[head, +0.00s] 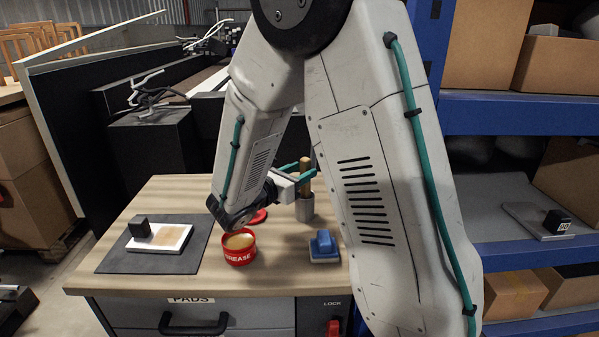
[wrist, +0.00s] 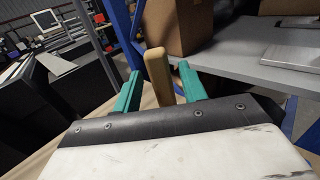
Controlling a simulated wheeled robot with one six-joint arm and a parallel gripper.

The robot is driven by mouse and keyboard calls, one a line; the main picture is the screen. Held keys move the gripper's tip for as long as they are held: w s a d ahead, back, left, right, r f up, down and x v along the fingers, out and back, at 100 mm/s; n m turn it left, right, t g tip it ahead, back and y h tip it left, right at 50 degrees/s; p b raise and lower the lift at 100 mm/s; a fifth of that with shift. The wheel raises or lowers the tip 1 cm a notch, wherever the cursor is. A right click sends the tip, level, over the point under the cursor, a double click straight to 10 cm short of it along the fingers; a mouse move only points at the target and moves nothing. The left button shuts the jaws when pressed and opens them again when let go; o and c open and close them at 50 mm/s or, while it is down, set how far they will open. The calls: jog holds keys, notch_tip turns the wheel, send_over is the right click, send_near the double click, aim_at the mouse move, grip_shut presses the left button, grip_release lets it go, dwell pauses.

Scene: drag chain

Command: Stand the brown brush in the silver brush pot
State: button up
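The brown brush (head: 305,187) stands upright, its lower end hidden in the silver brush pot (head: 305,211) near the back right of the bench top. Its handle (wrist: 157,75) also shows in the wrist view between the two green fingers. My gripper (head: 297,171) is at the upper part of the handle, above the pot rim. In the wrist view the fingers of my gripper (wrist: 160,88) stand apart with gaps beside the handle, so it looks open around the brush. The pot is not visible in the wrist view.
A red grease tin (head: 239,257) stands at the front middle, with a red lid (head: 258,217) behind it. A blue-and-white block (head: 324,247) lies front right. A dark mat (head: 112,257) holds a white plate (head: 173,240) and black block. Blue shelving (head: 520,110) stands right.

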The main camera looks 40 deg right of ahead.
jog(key=s+a, duration=0.1)
jog(key=a, duration=0.6)
jog(key=shift+s+a, duration=0.25)
jog(key=shift+a, duration=0.1)
dwell(0.9)
jog(key=s+f+m+g+y, duration=0.3)
jog(key=s+m+g+y, duration=0.5)
jog(key=s+m, duration=0.6)
jog(key=s+a+r+m+t+y, duration=0.6)
jog(key=s+y, duration=0.3)
jog(key=s, duration=0.2)
jog(key=shift+s+a+r+y, duration=0.25)
jog(key=shift+a+r, duration=0.25)
jog(key=shift+r, duration=0.4)
